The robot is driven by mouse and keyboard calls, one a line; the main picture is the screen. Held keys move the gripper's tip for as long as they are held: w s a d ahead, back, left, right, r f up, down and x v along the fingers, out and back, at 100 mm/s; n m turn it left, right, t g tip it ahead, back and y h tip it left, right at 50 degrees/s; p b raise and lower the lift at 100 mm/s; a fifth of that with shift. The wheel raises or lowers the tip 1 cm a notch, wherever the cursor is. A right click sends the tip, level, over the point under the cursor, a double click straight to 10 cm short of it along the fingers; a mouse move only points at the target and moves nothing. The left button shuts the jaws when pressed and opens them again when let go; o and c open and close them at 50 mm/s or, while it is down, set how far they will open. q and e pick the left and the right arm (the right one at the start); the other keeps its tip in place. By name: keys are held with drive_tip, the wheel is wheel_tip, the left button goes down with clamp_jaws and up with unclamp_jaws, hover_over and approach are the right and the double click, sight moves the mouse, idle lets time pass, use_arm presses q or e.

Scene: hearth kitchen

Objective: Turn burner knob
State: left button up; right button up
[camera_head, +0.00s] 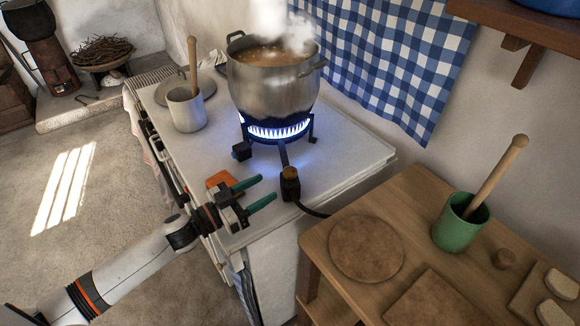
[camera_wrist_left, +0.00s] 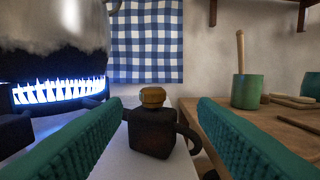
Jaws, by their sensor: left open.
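The burner knob is a small brass-coloured cap (camera_head: 290,173) on a black valve block (camera_head: 291,189) at the front right of the white stove top. In the left wrist view the knob (camera_wrist_left: 153,97) stands upright, centred beyond and between my green fingers. My left gripper (camera_head: 267,190) is open and empty, with its fingertips pointing at the valve from the left, a short gap away. The burner (camera_head: 277,130) is lit with a blue-white flame. A steaming steel pot (camera_head: 272,90) stands on it. My right gripper is not in view.
A pipe joins the valve to the burner, and a black hose (camera_head: 312,212) leaves it rightward. A grey cup (camera_head: 187,110) stands left of the pot. A wooden table (camera_head: 410,215) with a green cup (camera_head: 459,224) is at right.

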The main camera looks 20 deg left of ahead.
sight(284, 176)
use_arm(q)
drive_tip(key=shift+s+a+n+t+y, duration=0.15)
drive_tip(key=shift+s+a+n+y, duration=0.15)
drive_tip(key=shift+s+y, duration=0.25)
drive_tip(key=shift+s+a+n+t+y, duration=0.2)
drive_tip(key=shift+s+n+y, duration=0.2)
drive_tip(key=shift+s+y, duration=0.15)
drive_tip(key=p+x, duration=0.2)
drive_tip(key=x, duration=1)
drive_tip(key=shift+a+f, duration=0.1)
drive_tip(key=c, duration=1)
drive_tip(key=shift+o, duration=0.2)
